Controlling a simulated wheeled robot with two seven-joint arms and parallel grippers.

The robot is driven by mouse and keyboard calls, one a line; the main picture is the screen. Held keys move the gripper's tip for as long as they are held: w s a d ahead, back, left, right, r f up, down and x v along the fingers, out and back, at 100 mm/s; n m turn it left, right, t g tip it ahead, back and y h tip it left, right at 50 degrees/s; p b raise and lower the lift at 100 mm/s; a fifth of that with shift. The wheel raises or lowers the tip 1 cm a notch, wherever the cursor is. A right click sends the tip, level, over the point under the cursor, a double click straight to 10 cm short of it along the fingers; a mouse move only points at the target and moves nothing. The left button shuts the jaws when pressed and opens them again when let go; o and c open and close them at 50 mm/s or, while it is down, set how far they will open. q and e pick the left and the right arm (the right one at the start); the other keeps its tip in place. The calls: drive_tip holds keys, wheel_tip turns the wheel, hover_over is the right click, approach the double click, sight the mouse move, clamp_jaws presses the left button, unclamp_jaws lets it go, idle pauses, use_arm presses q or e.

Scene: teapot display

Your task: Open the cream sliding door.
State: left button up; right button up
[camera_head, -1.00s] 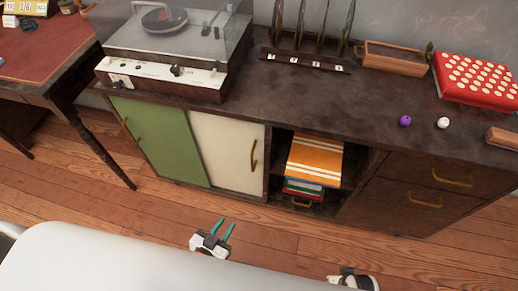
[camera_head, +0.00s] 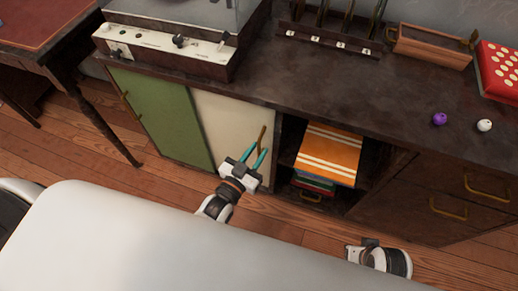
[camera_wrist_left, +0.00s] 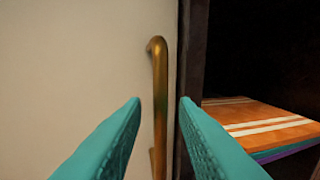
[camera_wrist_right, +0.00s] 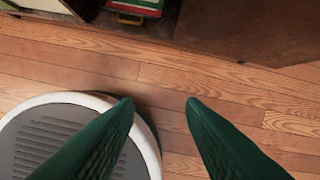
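The cream sliding door (camera_head: 228,124) is in the cabinet front, between the green door (camera_head: 163,112) and an open compartment. Its brass handle (camera_head: 262,138) stands upright near the door's right edge. My left gripper (camera_head: 252,158) is open in front of the handle. In the left wrist view, the handle (camera_wrist_left: 160,100) shows between the two teal fingertips (camera_wrist_left: 160,100), with a gap on both sides. I cannot tell how deep the fingers reach around it. My right gripper (camera_wrist_right: 162,102) is open and empty above the wooden floor.
The open compartment right of the door holds orange striped items (camera_head: 328,152) and several stacked books. Brown drawers (camera_head: 440,200) are farther right. A purple ball (camera_head: 439,118) and a white ball (camera_head: 485,125) lie on the cabinet top (camera_head: 340,95).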

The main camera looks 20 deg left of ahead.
use_arm(q)
drive_tip(key=shift+x, duration=0.8)
use_arm(e)
drive_tip(key=shift+r, duration=0.45)
use_arm(q)
drive_tip(key=shift+c, duration=0.5)
clamp_jaws()
